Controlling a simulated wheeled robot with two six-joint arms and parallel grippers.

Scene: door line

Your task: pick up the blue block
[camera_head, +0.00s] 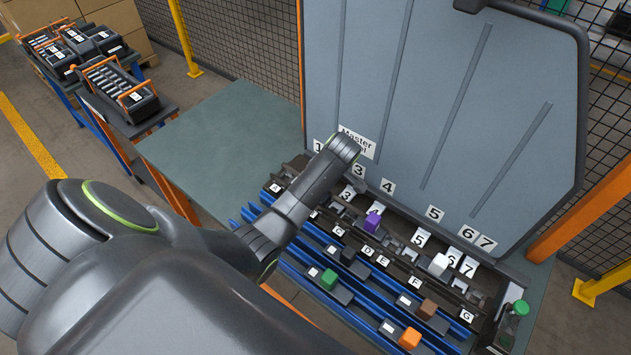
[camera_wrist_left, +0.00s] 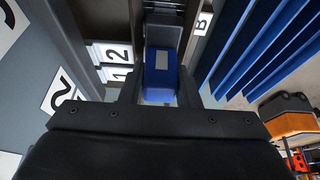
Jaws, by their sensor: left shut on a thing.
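The blue block (camera_wrist_left: 160,78) shows in the left wrist view, with a pale grey patch on its face. My left gripper (camera_wrist_left: 159,88) has one finger on each side of it and is shut on it. The block is in or just over a dark slot beside the number plates 1 and 2; I cannot tell whether it is clear of the slot. In the head view my left arm reaches over the left end of the dark rail and hides the blue block. My right gripper is in neither view.
Purple (camera_head: 372,223), white (camera_head: 438,264), green (camera_head: 328,279), black (camera_head: 348,255), brown (camera_head: 427,308) and orange (camera_head: 409,338) blocks sit along the rails. A tall grey panel (camera_head: 440,100) stands behind. A green-capped bottle (camera_head: 513,322) is at right. The green tabletop (camera_head: 225,140) is clear.

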